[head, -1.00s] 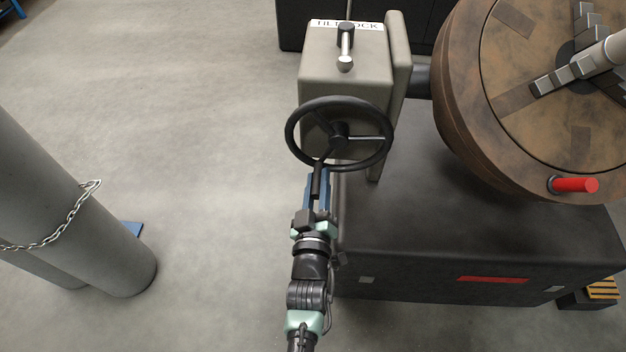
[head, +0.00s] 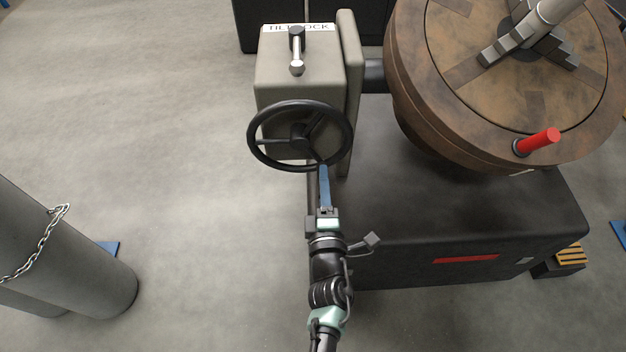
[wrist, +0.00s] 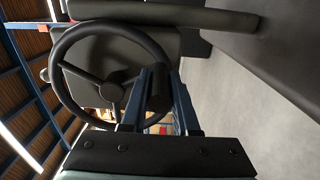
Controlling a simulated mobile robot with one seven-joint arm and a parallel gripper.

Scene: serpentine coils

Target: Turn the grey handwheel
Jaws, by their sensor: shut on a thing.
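The handwheel (head: 257,118) looks dark, nearly black, with three spokes, on the front of a grey-beige box (head: 300,75). My gripper (head: 324,172) is at the wheel's lower right rim in the head view. In the wrist view, the handwheel (wrist: 62,85) fills the left and middle, and my gripper's blue fingers (wrist: 158,92) lie on both sides of a dark cylindrical handle (wrist: 158,82) at the rim. The gripper is shut on this handle. In the head view the handle is mostly hidden by the fingers.
A lever (head: 297,50) stands on the box top beside a partly covered label, "TILT LOCK". A large brown round table (head: 440,90) with a red peg (head: 540,140) sits right, above a dark base (head: 450,215). A grey column with a chain (head: 40,240) stands left; floor between is clear.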

